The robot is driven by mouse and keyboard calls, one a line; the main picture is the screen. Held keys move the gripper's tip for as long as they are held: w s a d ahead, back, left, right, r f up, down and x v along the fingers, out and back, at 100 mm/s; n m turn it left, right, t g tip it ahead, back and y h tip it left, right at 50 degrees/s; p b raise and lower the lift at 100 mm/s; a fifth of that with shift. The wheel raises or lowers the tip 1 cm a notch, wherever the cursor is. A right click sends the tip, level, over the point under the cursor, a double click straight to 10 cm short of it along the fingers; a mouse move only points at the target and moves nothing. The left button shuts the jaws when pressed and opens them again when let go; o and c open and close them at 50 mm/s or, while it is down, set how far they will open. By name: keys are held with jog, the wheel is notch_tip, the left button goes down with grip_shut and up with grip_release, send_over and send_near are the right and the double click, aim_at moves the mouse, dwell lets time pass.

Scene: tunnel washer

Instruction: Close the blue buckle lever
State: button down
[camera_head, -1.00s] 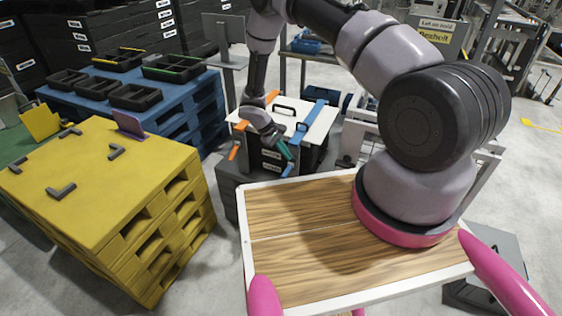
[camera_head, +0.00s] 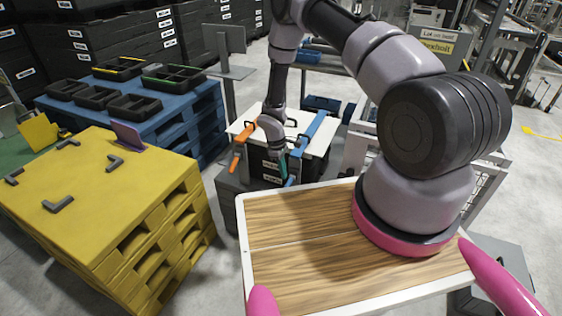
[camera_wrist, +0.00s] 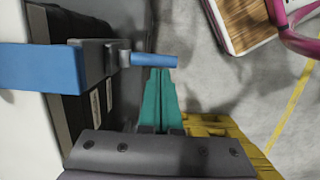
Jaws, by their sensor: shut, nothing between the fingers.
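The blue strap (camera_head: 312,130) runs over the white lid of a black box, and in the wrist view (camera_wrist: 45,57) it ends in a grey buckle (camera_wrist: 98,56). The blue buckle lever (camera_wrist: 154,59) sticks out from the buckle, away from the box wall. In the head view the lever (camera_head: 290,181) is small at the box's front edge, partly hidden by my gripper. My gripper (camera_wrist: 162,72) has teal fingers, shut and empty. Its fingertips are right at the lever's outer part in the wrist view. I cannot tell whether they touch it.
An orange strap (camera_head: 243,131) with an orange lever (camera_head: 235,162) is on the box's left. Black handles stand on the white lid (camera_head: 279,116). A yellow pallet stack (camera_head: 100,210) stands left, with a blue one (camera_head: 195,110) behind it. Grey floor lies right of the lever.

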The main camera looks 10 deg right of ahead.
aim_at(286, 185)
jog(key=shift+s+d+f, duration=0.1)
jog(key=shift+d+f, duration=0.05)
jog(key=shift+f, duration=0.75)
jog(key=shift+s+d+f, duration=0.1)
jog(key=shift+d+f, duration=0.05)
jog(key=shift+f, duration=0.7)
jog(key=shift+a, duration=0.1)
